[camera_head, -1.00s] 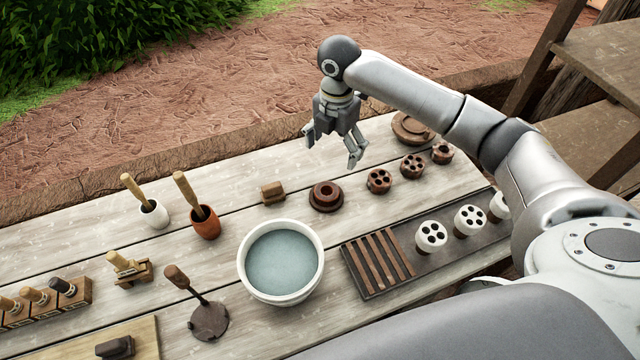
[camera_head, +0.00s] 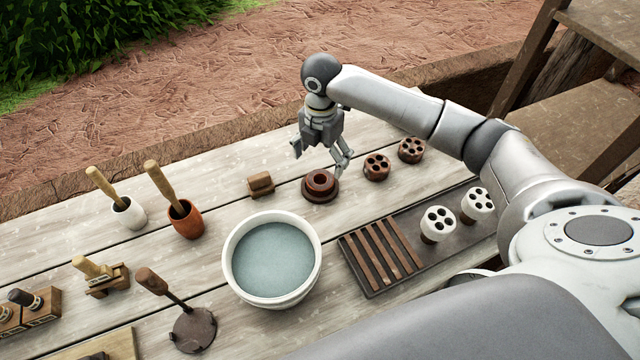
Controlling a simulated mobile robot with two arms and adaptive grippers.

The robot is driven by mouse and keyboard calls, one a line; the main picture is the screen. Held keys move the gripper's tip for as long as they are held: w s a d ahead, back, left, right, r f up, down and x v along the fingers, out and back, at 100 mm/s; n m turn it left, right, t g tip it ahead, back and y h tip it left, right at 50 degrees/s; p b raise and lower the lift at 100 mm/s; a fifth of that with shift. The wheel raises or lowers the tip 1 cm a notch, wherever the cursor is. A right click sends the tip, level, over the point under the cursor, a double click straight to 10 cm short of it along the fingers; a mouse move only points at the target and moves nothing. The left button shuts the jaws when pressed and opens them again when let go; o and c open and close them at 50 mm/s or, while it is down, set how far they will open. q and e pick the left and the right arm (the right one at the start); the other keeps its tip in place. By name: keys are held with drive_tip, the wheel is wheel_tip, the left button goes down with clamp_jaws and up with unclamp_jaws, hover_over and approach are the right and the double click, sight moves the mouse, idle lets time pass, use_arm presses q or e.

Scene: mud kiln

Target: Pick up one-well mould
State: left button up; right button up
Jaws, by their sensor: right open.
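My right gripper (camera_head: 320,157) is open and empty, fingers pointing down, above the far part of the table. A dark brown ring-like piece (camera_head: 320,187) with a single hole lies just below and in front of it, apart from the fingers. To the right stand two brown moulds with several wells each, one (camera_head: 376,167) nearer and one (camera_head: 411,150) farther right beside my forearm. A smaller brown mould that stood at the row's right end is now hidden behind my arm. My left gripper is not in view.
A white bowl of water (camera_head: 227,262) stands front centre. A dark slatted tray (camera_head: 372,288) holds white moulds (camera_head: 438,223). A small brown block (camera_head: 260,185), a white mortar (camera_head: 130,217) and an orange one (camera_head: 187,222) stand left. Wooden shelves (camera_head: 565,110) rise at right.

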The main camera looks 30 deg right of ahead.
sight(321, 178)
wheel_tip(321, 178, down, 3)
drive_tip(key=shift+r, duration=0.1)
wheel_tip(321, 178, down, 4)
drive_tip(key=shift+w+f+p, duration=0.15)
drive_tip(key=shift+p, duration=0.65)
drive_tip(key=shift+f, duration=0.4)
drive_tip(key=c, duration=1.2)
drive_tip(key=shift+c, duration=0.7)
drive_tip(key=shift+r, duration=0.15)
